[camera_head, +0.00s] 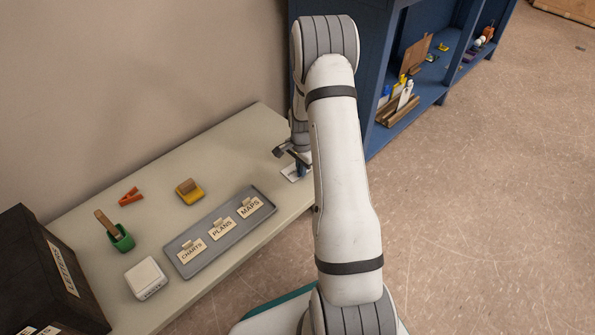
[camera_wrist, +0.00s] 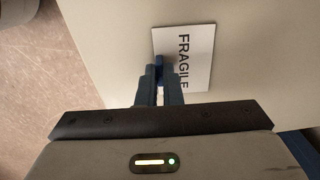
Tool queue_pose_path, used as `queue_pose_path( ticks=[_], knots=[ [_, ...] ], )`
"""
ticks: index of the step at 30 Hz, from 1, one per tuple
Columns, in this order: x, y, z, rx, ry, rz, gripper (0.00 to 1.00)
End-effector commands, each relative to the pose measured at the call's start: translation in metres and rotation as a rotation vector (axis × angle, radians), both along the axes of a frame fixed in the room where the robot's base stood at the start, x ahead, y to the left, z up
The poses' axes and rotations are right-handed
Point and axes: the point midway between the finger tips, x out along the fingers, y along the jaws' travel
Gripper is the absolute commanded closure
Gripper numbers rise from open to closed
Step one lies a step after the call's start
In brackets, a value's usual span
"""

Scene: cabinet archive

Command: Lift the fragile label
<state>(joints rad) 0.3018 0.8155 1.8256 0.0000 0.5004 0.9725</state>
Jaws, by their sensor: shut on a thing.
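The fragile label is a white card (camera_wrist: 190,55) with the black word FRAGILE in the wrist view. It appears close to the pale table top, and I cannot tell whether it touches the table. My gripper (camera_wrist: 159,68) is shut on the label at its near left part, with the blue fingers close together. In the head view a small part of the label (camera_head: 290,176) shows at the right end of the table, below my gripper (camera_head: 301,172). My arm hides much of that spot.
The table (camera_head: 150,190) holds a grey tray (camera_head: 219,244) with CHARTS, PLANS and MAPS labels, a white box (camera_head: 146,278), a green cup (camera_head: 121,238), a yellow block (camera_head: 189,191) and an orange clip (camera_head: 130,196). A dark box (camera_head: 45,270) stands left. A blue shelf (camera_head: 425,85) stands behind at right.

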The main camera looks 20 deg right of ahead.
Motion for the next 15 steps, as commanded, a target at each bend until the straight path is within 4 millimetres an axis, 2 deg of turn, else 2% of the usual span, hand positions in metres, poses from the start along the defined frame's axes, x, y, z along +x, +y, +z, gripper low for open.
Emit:
queue_pose_path(
  ticks=[8, 15],
  knots=[
    [0.000, 0.000, 0.003, 0.000, 0.000, 0.000, 1.00],
    [0.000, 0.001, 0.015, 0.000, 0.000, 0.001, 1.00]
  ],
)
